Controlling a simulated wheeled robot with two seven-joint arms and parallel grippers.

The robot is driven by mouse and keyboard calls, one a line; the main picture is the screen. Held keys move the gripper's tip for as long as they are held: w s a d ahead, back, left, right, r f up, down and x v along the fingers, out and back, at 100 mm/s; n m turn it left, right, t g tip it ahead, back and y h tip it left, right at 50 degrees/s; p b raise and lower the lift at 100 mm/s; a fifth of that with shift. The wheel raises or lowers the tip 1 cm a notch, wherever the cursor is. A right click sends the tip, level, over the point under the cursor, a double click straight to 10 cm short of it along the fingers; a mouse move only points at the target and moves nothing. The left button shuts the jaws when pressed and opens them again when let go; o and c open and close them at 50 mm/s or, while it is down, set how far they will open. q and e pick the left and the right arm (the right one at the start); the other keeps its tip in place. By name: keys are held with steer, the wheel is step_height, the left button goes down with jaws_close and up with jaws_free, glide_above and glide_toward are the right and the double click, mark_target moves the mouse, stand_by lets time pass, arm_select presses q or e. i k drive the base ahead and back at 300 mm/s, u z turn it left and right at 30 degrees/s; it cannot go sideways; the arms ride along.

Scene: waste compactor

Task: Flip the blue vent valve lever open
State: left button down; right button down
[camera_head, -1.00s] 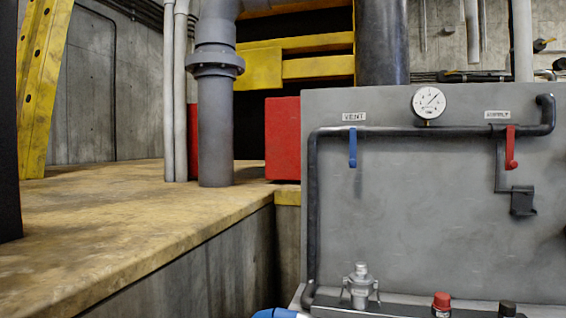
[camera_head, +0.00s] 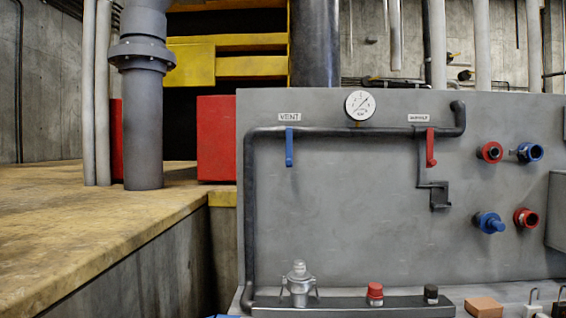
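The blue vent valve lever (camera_head: 289,147) hangs straight down from the dark pipe (camera_head: 335,131) on the grey panel. A white VENT label (camera_head: 289,117) sits just above it. A round pressure gauge (camera_head: 359,105) stands on the pipe to its right. A red lever (camera_head: 431,148) hangs down under a second label further right. Neither gripper is clearly in view. A small blue piece shows at the bottom edge, left of the panel's base, too cut off to identify.
Red and blue couplings (camera_head: 490,152) stick out of the panel's right side. A silver fitting (camera_head: 299,283), a red cap (camera_head: 375,293) and a dark cap (camera_head: 431,293) stand on the ledge below. An orange block (camera_head: 484,307) is at lower right. A worn yellow platform (camera_head: 100,230) lies left.

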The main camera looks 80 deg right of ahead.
mark_target(289, 162)
steer(key=z, duration=2.2)
